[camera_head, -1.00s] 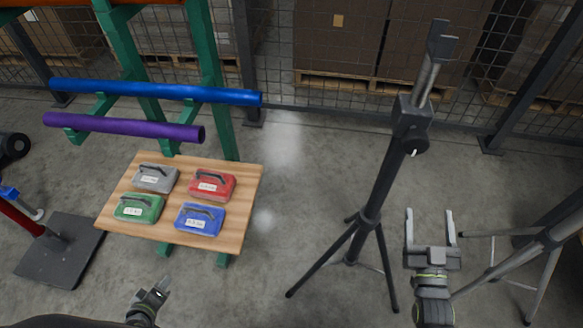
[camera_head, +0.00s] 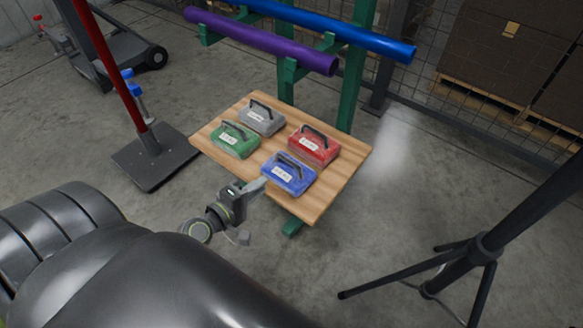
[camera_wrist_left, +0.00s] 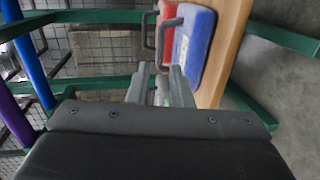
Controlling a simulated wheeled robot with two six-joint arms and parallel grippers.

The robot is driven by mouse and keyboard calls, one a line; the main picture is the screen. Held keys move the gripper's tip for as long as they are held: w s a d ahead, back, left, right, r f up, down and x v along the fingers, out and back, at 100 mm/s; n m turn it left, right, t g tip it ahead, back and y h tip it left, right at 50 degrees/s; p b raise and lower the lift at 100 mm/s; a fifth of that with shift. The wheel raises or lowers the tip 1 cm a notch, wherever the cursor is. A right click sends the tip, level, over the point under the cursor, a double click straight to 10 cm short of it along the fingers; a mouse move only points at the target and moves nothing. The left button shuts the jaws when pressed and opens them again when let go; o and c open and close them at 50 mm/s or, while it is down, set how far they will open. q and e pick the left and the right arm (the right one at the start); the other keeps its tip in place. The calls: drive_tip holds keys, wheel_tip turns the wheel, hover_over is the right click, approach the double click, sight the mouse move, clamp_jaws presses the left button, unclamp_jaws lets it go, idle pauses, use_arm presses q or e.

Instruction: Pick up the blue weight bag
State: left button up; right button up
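The blue weight bag (camera_head: 290,175) lies flat at the front of a small wooden table (camera_head: 333,190), with a dark handle and a white label on top. My left gripper (camera_head: 256,187) is just left of its near left corner. In the left wrist view the blue bag (camera_wrist_left: 194,48) and its handle lie beyond the fingertips. The left fingers (camera_wrist_left: 158,78) stand apart there with a gap between them, and I see nothing held. The handle looks outside the gap; I cannot tell if a finger touches the bag. My right gripper is out of view.
Red (camera_head: 313,148), green (camera_head: 236,141) and grey (camera_head: 262,119) weight bags share the table close by. Blue (camera_head: 340,34) and purple (camera_head: 262,44) bars are behind it on a green rack. A black tripod (camera_head: 484,245) stands right; a red post on a dark base (camera_head: 152,160) stands left.

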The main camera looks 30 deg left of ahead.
sight(292, 162)
use_arm(q)
drive_tip(key=x, duration=1.3)
drive_tip(key=shift+w+d+f, duration=0.1)
drive_tip(key=shift+w+f, duration=0.1)
drive_tip(key=shift+w, duration=0.15)
clamp_jaws()
drive_tip(key=shift+r, duration=0.1)
idle(0.8)
